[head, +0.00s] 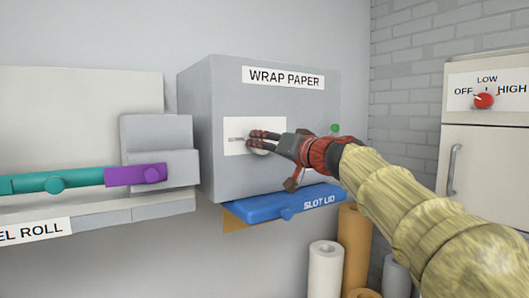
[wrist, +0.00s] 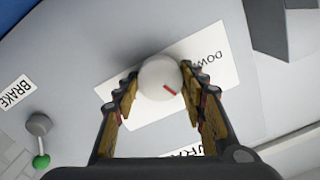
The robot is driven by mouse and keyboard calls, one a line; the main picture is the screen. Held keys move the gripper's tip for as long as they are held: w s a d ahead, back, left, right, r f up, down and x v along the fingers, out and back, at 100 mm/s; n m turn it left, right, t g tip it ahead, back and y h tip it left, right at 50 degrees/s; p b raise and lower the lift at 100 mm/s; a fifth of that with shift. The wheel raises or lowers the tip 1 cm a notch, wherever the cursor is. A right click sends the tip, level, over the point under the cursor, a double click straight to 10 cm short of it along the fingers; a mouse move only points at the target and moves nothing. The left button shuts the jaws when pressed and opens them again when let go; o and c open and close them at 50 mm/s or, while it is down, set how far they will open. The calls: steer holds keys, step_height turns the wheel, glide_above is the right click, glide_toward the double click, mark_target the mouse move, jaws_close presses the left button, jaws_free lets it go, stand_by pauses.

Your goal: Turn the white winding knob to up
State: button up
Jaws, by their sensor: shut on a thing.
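The white winding knob (wrist: 156,76) is round, with a short red mark pointing to the lower right in the wrist view. It sits on a white label plate (wrist: 113,82), where the word DOWN reads rotated at the upper right. The plate also shows in the head view (head: 233,127) on the front of the grey WRAP PAPER box (head: 225,85). My gripper (wrist: 162,88) has one finger on each side of the knob and is shut on it. In the head view my gripper (head: 258,141) covers most of the knob. I see no UP marking clearly.
A brake lever with a green ball (wrist: 41,161) is beside the plate. A blue slot lid (head: 262,208) juts out below the box. Paper rolls (head: 325,272) stand lower down. A purple sleeve (head: 130,176) is at the left, and a red dial (head: 484,101) at the right.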

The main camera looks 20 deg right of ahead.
steer(key=shift+f+m+h+p, duration=0.15)
steer(key=shift+m+p, duration=0.35)
steer(key=shift+m, duration=4.4)
steer(key=shift+f+m+h+p, duration=0.15)
steer(key=shift+m+p, duration=0.35)
steer(key=shift+m, duration=4.4)
steer(key=o, duration=1.2)
steer(key=shift+c, duration=0.2)
steer(key=shift+s+r, duration=0.1)
steer(key=v, duration=1.1)
steer(key=shift+s, duration=0.4)
